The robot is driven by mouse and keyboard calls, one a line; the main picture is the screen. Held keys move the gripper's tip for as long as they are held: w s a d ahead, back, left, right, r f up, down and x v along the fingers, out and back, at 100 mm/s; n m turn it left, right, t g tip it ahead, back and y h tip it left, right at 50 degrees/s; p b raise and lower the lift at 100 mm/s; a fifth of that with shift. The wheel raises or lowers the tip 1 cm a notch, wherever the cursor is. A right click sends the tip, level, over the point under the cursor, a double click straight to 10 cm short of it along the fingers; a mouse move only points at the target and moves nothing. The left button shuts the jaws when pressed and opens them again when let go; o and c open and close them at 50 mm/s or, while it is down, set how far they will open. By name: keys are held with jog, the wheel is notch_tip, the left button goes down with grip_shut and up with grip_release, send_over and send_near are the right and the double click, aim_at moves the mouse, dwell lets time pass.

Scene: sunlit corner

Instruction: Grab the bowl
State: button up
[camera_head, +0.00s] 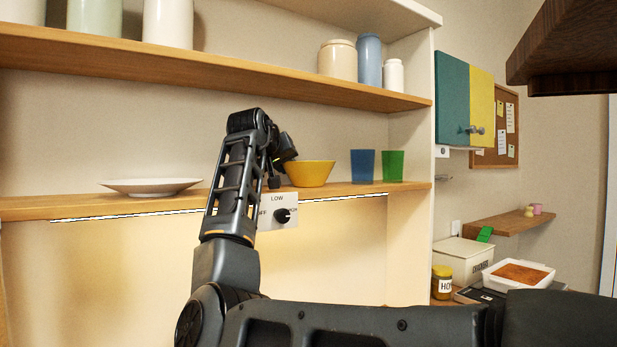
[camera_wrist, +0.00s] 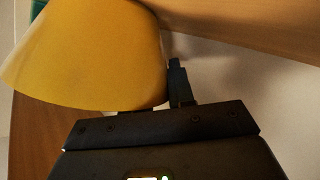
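The yellow bowl (camera_head: 310,173) sits upright on the lower wooden shelf, left of the blue and green cups. My gripper (camera_head: 277,165) is at the bowl's left side, close against it. In the wrist view the bowl (camera_wrist: 85,55) fills the upper left, and its wall reaches down to my gripper's body. One dark finger (camera_wrist: 177,80) shows just right of the bowl's edge. The other finger is hidden behind the bowl, so I cannot tell whether the fingers are closed on it.
A blue cup (camera_head: 362,164) and a green cup (camera_head: 392,166) stand right of the bowl. A white plate (camera_head: 150,186) lies farther left on the lower shelf (camera_head: 345,189). An upper shelf (camera_head: 215,72) with jars overhangs. A dial panel (camera_head: 278,212) is below the shelf edge.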

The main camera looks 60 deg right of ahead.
grip_shut()
dwell(0.3)
